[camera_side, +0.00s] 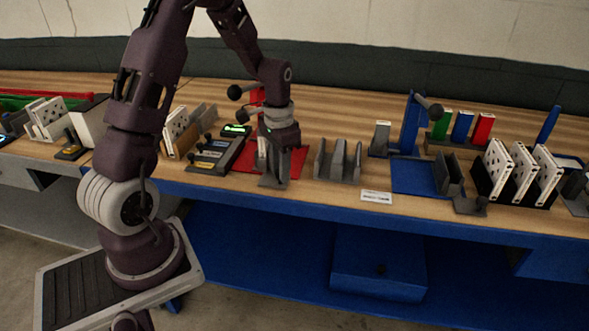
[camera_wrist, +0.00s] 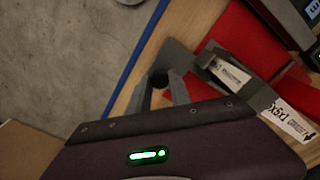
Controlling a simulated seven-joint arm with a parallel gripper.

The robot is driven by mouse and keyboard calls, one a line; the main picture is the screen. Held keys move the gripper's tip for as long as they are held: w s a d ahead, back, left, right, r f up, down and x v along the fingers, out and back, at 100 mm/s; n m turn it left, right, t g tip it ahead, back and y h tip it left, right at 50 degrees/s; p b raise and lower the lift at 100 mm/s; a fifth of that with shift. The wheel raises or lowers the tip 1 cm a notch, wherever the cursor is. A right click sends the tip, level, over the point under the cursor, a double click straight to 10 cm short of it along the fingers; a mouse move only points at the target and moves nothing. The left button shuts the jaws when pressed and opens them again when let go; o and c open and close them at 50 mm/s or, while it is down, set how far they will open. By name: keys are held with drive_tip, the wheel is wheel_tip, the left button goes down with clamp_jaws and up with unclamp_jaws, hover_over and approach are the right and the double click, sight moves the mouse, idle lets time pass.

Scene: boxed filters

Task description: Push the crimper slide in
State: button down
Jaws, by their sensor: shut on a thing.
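The crimper stands on a red base plate (camera_side: 297,160), with a red upright (camera_side: 257,97) and a dark ball-ended lever partly behind my arm. My gripper (camera_side: 270,158) points down at the front of it, close to the table's front edge. In the wrist view my gripper (camera_wrist: 160,92) has its two grey fingers on either side of a small dark round knob (camera_wrist: 158,77). The knob appears to belong to the grey crimper slide (camera_wrist: 182,60), which runs toward a grey block on the red plate (camera_wrist: 236,42). My arm hides part of the crimper in the side view.
A grey slotted holder (camera_side: 338,161) stands to the right of the crimper. Dark trays with a green-lit display (camera_side: 236,130) sit to its left. A blue press (camera_side: 410,125) and racks of white filters (camera_side: 520,170) stand further right. The blue table edge (camera_side: 330,202) is close in front.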

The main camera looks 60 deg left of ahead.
sight(262, 180)
drive_tip(key=shift+s+a, duration=1.75)
drive_tip(key=shift+a, duration=0.1)
drive_tip(key=c, duration=1.2)
unclamp_jaws()
drive_tip(key=shift+s, duration=0.1)
drive_tip(key=shift+o, duration=0.2)
drive_tip(key=shift+d, duration=0.15)
